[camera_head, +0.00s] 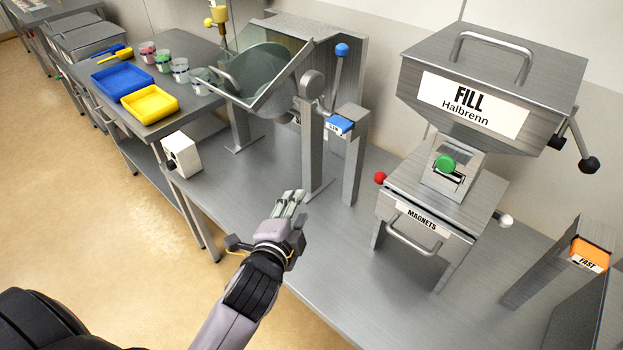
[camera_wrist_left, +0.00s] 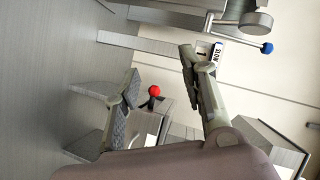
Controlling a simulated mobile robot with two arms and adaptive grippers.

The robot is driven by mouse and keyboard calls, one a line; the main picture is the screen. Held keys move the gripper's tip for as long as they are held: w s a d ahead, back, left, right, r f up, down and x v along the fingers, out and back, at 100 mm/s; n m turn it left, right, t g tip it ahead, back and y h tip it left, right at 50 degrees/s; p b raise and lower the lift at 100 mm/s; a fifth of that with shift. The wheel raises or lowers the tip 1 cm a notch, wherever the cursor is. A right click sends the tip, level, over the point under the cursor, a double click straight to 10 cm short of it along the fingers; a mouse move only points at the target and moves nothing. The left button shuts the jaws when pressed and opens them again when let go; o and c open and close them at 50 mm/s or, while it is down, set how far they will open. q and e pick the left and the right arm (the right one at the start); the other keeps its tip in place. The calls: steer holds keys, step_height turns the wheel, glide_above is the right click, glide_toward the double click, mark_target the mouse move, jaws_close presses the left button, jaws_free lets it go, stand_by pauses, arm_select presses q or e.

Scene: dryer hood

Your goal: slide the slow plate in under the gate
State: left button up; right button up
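The slow plate (camera_head: 341,124) has a blue top and a small label, and rests on top of a grey metal post in the head view. Its SLOW label (camera_wrist_left: 217,53) shows in the left wrist view beside a finger. My left gripper (camera_head: 292,200) is over the table, in front of and below the plate, apart from it. In the wrist view its fingers (camera_wrist_left: 160,90) are spread with nothing between them. Under the hopper marked FILL (camera_head: 473,92) is a sloped outlet with a green knob (camera_head: 444,164); I cannot tell if this is the gate. My right gripper is not in view.
An orange FAST plate (camera_head: 588,254) sits on another post at the right. A MAGNETS drawer unit (camera_head: 414,231) stands under the hopper. A blue-knobbed lever (camera_head: 341,50) rises behind the slow plate's post. The table front (camera_head: 345,275) is bare. A white box (camera_head: 182,155) stands left.

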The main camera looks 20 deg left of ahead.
arm_select(q)
steer(key=w+d+r+m+t, duration=0.2)
steer(key=w+r+m+t, duration=0.15)
steer(key=r, duration=0.35)
steer(key=m+p, duration=0.1)
steer(key=p, duration=0.3)
glide_toward(337, 130)
steer(key=shift+h, duration=0.3)
steer(key=w, duration=0.6)
steer(key=w+a, duration=0.1)
steer(key=w, duration=0.2)
steer(key=shift+w+r, duration=0.1)
steer(key=shift+w, duration=0.2)
jaws_close()
